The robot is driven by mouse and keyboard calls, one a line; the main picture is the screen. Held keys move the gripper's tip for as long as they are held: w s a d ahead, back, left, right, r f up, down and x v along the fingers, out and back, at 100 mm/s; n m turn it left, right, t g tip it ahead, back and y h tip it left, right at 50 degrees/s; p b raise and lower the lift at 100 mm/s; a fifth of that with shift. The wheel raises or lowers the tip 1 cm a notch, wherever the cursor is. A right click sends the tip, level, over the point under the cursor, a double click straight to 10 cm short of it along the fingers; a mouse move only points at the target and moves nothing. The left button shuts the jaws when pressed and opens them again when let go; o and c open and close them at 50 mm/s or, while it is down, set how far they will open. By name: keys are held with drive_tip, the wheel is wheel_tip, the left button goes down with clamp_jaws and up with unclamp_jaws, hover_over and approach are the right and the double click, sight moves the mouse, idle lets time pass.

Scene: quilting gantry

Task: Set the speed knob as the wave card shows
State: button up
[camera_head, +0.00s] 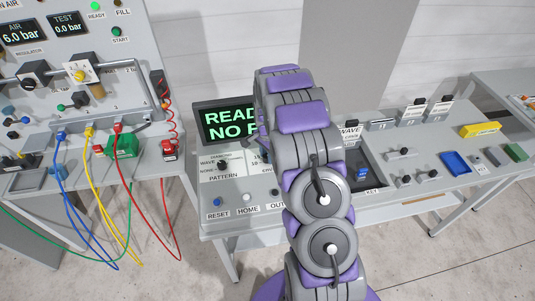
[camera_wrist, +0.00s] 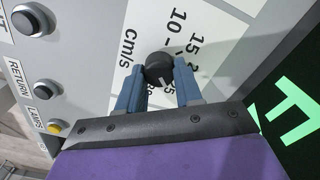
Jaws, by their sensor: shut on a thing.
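The speed knob (camera_wrist: 158,66) is a small black round knob on a white dial marked cm/s (camera_wrist: 128,50), with printed numbers such as 10 and 15. My gripper (camera_wrist: 159,80) has its two blue fingers on either side of the knob and is shut on it. A pale mark shows on the knob's near side; which number it points at I cannot tell.
A screen (camera_head: 226,121) reading READY stands behind the panel. RETURN (camera_wrist: 38,90) and LAMPS (camera_wrist: 52,127) buttons lie left of the dial in the wrist view. The pattern selector (camera_head: 224,162) is left of my arm. Coloured cables (camera_head: 92,185) hang at the left.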

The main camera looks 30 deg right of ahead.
drive_tip(key=shift+w+r, duration=0.15)
drive_tip(key=shift+w, duration=0.05)
idle(0.3)
drive_tip(key=o, duration=1)
drive_tip(key=shift+s, duration=0.1)
drive_tip(key=shift+o, duration=0.2)
wheel_tip(320, 180, up, 17)
drive_tip(key=shift+p, duration=0.4)
